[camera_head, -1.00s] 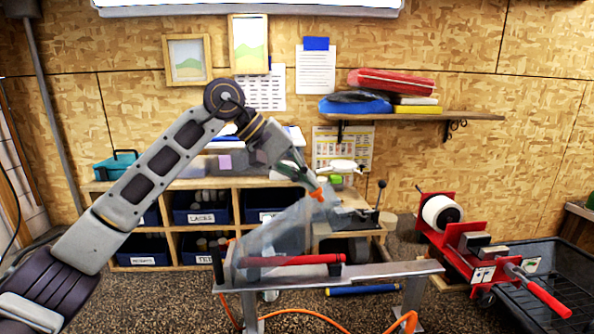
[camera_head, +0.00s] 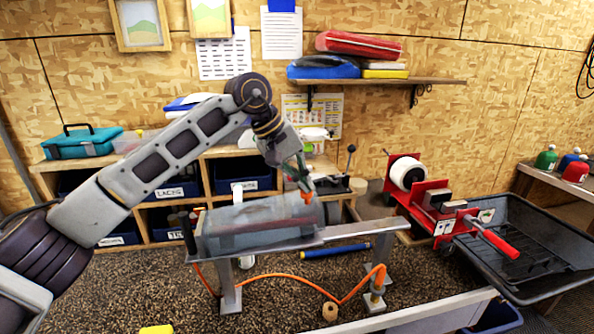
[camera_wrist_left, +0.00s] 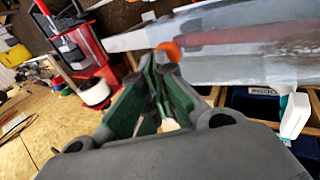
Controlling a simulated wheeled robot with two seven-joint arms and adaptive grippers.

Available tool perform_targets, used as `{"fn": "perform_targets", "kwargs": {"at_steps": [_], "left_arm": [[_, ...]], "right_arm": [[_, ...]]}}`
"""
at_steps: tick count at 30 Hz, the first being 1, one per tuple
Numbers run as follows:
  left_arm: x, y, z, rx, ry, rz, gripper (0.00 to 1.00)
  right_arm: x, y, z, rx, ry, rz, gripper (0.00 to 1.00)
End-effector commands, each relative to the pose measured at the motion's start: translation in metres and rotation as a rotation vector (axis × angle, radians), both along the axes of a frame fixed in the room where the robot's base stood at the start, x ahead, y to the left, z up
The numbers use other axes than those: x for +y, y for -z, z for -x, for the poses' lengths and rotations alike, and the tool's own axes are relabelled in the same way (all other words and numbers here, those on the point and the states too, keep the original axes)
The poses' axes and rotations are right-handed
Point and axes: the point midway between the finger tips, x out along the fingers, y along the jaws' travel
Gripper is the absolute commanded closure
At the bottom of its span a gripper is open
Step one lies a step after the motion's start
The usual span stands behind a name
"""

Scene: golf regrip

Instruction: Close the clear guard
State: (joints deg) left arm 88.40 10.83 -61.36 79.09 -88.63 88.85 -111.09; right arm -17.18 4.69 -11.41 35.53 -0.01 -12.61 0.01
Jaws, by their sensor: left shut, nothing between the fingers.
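The clear guard (camera_head: 255,222) lies low and roughly level over the left part of the metal bench (camera_head: 352,231) in the head view. Its orange knob (camera_head: 307,197) is at its right end. My left gripper (camera_head: 304,186) is shut and empty, with its tips at the knob; I cannot tell whether they touch. In the left wrist view the shut green-padded fingers (camera_wrist_left: 165,62) point at the orange knob (camera_wrist_left: 172,49), beside the hazy guard (camera_wrist_left: 240,66). A red bar (camera_wrist_left: 225,38) shows there through the guard. My right gripper is out of view.
A red stand with a white roll (camera_head: 408,173) is right of the bench, beside a black tray (camera_head: 540,245). An orange hose (camera_head: 270,275) hangs below the bench. Shelves with labelled bins (camera_head: 178,188) stand behind. A blue tube (camera_head: 337,250) lies on the floor.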

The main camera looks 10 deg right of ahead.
Motion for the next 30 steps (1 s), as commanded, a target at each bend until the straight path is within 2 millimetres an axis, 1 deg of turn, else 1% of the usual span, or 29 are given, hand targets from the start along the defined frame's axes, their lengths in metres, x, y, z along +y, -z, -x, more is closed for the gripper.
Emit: {"fn": "perform_targets", "kwargs": {"at_steps": [1, 3, 9, 16, 30], "left_arm": [[-0.002, 0.009, 0.000, 0.001, 0.000, 0.000, 1.00], [-0.005, 0.016, 0.000, 0.001, 0.000, 0.000, 1.00], [-0.009, 0.030, 0.000, 0.001, 0.001, 0.001, 1.00], [-0.011, 0.037, 0.000, 0.001, 0.001, 0.001, 1.00], [-0.011, 0.039, 0.001, 0.004, 0.002, -0.004, 1.00]], "right_arm": [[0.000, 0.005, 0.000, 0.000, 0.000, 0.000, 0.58], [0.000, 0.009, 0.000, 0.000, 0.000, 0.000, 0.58], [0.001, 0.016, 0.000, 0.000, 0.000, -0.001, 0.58], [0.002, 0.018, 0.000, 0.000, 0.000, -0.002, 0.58], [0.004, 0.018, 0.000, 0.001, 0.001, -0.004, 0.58]]}}
